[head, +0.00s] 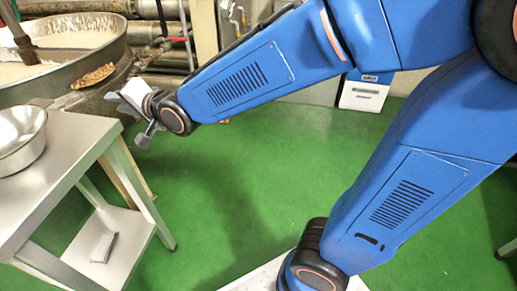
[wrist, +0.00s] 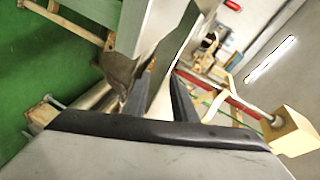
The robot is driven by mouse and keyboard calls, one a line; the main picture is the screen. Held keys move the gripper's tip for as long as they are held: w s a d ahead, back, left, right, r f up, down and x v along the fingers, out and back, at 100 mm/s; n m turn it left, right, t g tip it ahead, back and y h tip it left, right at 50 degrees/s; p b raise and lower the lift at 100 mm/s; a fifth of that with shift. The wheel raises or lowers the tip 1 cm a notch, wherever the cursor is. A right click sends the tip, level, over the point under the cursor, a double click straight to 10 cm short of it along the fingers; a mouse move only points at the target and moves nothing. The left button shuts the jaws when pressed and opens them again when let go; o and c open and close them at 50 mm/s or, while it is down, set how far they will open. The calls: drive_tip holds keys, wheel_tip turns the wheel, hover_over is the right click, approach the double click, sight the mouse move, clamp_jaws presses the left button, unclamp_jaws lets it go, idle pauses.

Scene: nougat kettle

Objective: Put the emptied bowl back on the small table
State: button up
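A shiny metal bowl (head: 30,154) stands upright on the small metal table (head: 72,138) at the left of the head view. Its left side is cut off by the picture edge, and the visible part of its inside looks bare. My gripper (head: 116,101) is beyond the table's far right corner, near the kettle's side, apart from the bowl. In the wrist view its two dark fingers (wrist: 163,84) stand apart, with no clear sign of anything gripped. A bright metal surface shows behind them; I cannot tell what it belongs to.
A big kettle (head: 60,75) with pale mass and a brown, grainy patch (head: 93,76) stands behind the table. A small flat item (head: 103,246) lies on the table's lower shelf. Pipes (head: 160,55) run along the back wall.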

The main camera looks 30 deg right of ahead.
drive_tip(key=s+d+f+n+g+h, duration=0.1)
drive_tip(key=s+d+h, duration=0.1)
drive_tip(key=d, duration=0.5)
drive_tip(key=s+d+f+n+g+h, duration=0.1)
drive_tip(key=s+d+f+n+h, duration=0.1)
drive_tip(key=d, duration=0.5)
drive_tip(key=s+d+f+n+g+h, duration=0.2)
drive_tip(key=s+d+f+g, duration=0.1)
drive_tip(key=s+d, duration=0.6)
drive_tip(key=s+d+f+n+g+h, duration=0.2)
drive_tip(key=s+d, duration=0.7)
drive_tip(key=s, duration=0.5)
drive_tip(key=shift+s+d+f+n+g, duration=0.2)
drive_tip(key=shift+f+n+g, duration=0.2)
drive_tip(key=shift+f+g, duration=0.35)
drive_tip(key=shift+f, duration=0.1)
